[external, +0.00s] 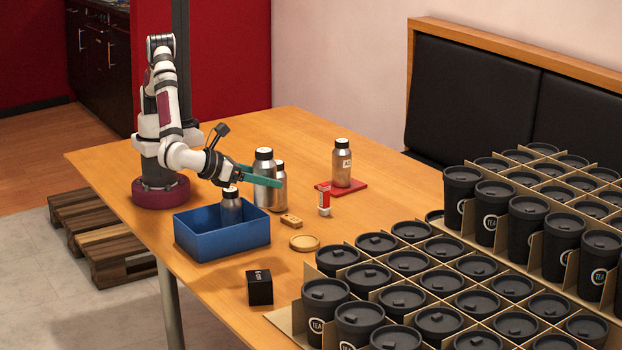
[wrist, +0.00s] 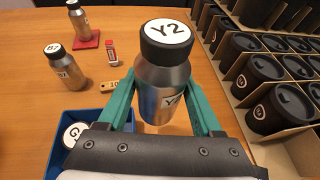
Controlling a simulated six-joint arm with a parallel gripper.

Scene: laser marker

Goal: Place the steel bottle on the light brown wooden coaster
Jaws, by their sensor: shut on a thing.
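My gripper (external: 262,178) has teal fingers and is shut on a steel bottle (external: 264,168) with a black cap. In the wrist view this bottle (wrist: 165,88) is upright between the fingers (wrist: 165,105), with "Y2" on its cap. It appears held above the table, behind and left of the coaster. The light brown round wooden coaster (external: 304,243) lies bare on the table, right of the blue box. I cannot make out the coaster in the wrist view.
The blue box (external: 221,243) holds another steel bottle (external: 231,207). Other bottles stand behind the held one (external: 279,187) and on a red coaster (external: 357,186). Cup crates (external: 286,322) fill the right.

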